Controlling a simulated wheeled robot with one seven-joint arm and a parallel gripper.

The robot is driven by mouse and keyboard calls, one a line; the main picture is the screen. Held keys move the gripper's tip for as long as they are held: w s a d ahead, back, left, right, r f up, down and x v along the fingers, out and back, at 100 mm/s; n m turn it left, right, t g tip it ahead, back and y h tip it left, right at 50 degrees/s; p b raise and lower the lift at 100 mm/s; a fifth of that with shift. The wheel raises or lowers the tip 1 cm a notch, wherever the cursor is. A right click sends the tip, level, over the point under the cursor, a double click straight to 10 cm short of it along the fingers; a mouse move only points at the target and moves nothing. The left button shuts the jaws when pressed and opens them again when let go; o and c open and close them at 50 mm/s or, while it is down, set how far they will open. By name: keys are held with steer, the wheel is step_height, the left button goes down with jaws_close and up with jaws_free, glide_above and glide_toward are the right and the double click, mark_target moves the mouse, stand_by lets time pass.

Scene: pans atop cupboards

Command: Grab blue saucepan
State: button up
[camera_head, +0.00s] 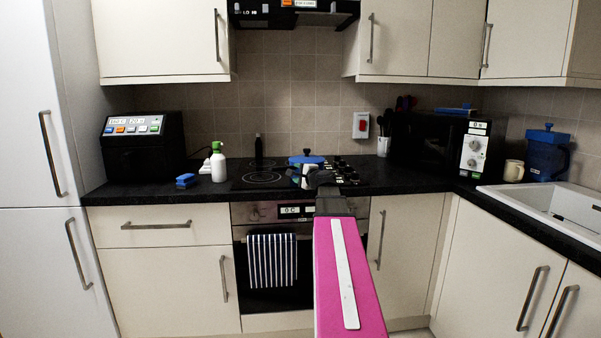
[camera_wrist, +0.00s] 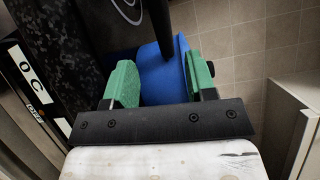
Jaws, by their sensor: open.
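The blue saucepan (camera_head: 306,160) is on the black hob, its blue top and dark knob showing in the head view. My gripper (camera_head: 313,176), at the end of my pink arm, is in front of it and hides much of its lower part. In the wrist view, blue saucepan surface (camera_wrist: 164,78) lies between the two green finger pads of my gripper (camera_wrist: 162,82), with a dark rod-like part rising from it. The fingers are open, one on each side of the blue part. Whether either pad touches it is unclear.
A green-and-white spray bottle (camera_head: 218,162) and a blue sponge (camera_head: 186,181) stand left of the hob. A striped towel (camera_head: 272,260) hangs on the oven front. A black microwave (camera_head: 432,143) is to the right, and a cooker hood (camera_head: 294,14) is above.

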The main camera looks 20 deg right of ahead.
mark_target(296, 170)
steer(key=x, duration=0.8)
steer(key=shift+w+r, duration=0.3)
steer(key=shift+w, duration=0.05)
jaws_close()
